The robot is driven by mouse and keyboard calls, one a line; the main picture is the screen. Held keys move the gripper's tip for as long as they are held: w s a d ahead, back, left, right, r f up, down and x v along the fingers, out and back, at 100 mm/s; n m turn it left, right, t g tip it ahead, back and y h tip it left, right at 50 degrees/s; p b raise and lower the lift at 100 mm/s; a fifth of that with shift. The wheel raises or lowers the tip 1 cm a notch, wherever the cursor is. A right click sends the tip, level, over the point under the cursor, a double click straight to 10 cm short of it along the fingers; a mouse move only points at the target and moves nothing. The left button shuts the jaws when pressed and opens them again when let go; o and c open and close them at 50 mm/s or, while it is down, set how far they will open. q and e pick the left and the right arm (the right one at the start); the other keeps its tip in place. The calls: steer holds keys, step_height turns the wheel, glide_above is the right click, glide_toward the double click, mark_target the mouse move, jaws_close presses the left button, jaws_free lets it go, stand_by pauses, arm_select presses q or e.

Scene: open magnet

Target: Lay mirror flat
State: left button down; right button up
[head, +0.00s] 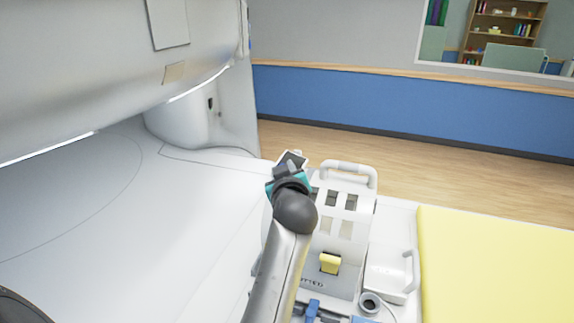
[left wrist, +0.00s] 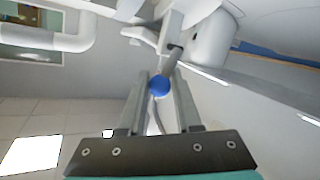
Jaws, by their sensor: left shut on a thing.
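My left gripper (left wrist: 160,82) is shut on a blue round knob (left wrist: 159,87) in the left wrist view. A short grey rod runs from the knob up to a white bracket (left wrist: 172,28). In the head view my left arm comes up from the bottom, and its gripper (head: 291,160) is at the upper left of the white head coil (head: 325,178). The wrist hides the knob there. I cannot clearly make out the mirror's face or its tilt. My right gripper is not in view.
The coil has a white top handle (head: 348,167) and window openings. A yellow block (head: 330,263) sits inside it. A yellow pad (head: 490,265) lies to the right. The large white scanner housing (head: 80,55) fills the left. Open floor (head: 400,170) lies beyond.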

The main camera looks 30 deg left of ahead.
arm_select(q)
steer(key=shift+a+r+n+h+p, duration=0.35)
steer(key=shift+n+h+p, duration=0.15)
steer(key=shift+n+p, duration=0.45)
steer(key=shift+s+a+f+n+h+p, duration=0.1)
steer(key=shift+a+f+n+h+p, duration=0.25)
steer(key=shift+p, duration=0.5)
steer(key=shift+d+r, duration=0.1)
steer(key=c, duration=0.6)
jaws_free()
